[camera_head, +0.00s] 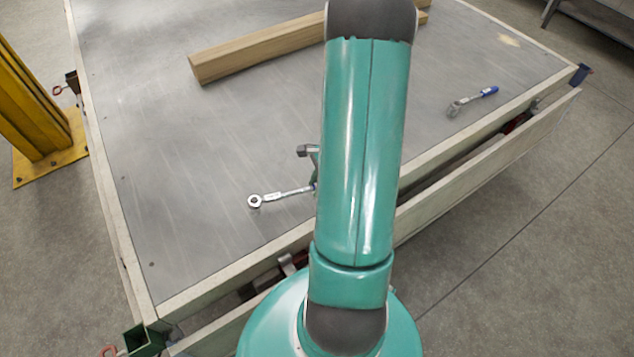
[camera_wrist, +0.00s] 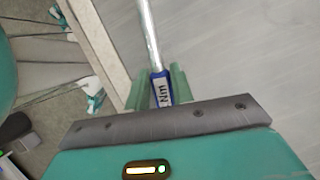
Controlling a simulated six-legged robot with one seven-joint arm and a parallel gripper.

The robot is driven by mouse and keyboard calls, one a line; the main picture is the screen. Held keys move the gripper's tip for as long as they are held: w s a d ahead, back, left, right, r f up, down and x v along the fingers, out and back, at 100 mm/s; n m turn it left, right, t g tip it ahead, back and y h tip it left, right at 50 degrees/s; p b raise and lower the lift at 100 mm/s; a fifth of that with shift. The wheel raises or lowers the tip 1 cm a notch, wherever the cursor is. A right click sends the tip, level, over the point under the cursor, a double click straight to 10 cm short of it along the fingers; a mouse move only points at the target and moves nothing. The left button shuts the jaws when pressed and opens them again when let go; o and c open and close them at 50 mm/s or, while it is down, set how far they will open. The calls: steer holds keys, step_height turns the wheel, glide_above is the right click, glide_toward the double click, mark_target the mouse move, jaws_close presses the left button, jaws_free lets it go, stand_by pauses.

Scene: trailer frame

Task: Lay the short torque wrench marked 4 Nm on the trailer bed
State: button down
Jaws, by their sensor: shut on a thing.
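A torque wrench (camera_head: 284,195) with a silver ratchet head and shaft is over the near part of the grey trailer bed (camera_head: 170,160). Its head points left and its handle end is hidden behind my arm. In the wrist view my gripper (camera_wrist: 158,88) is shut on its blue handle (camera_wrist: 161,92). The label shows "Nm", but I cannot read the number. I cannot tell whether the wrench touches the bed. A second wrench (camera_head: 472,101) with a blue handle lies on the bed at the right, apart from my gripper.
A wooden beam (camera_head: 255,53) lies across the far part of the bed, partly behind my arm. A pale raised edge (camera_head: 225,262) runs along the bed's near side. A yellow post (camera_head: 30,100) stands left of the trailer. The bed's left part is clear.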

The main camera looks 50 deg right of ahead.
steer(key=shift+f, duration=1.3)
steer(key=shift+c, duration=2)
jaws_free()
steer(key=o, duration=0.4)
steer(key=shift+r, duration=0.1)
steer(key=v, duration=1.3)
steer(key=shift+r, duration=0.3)
steer(key=shift+d, duration=0.1)
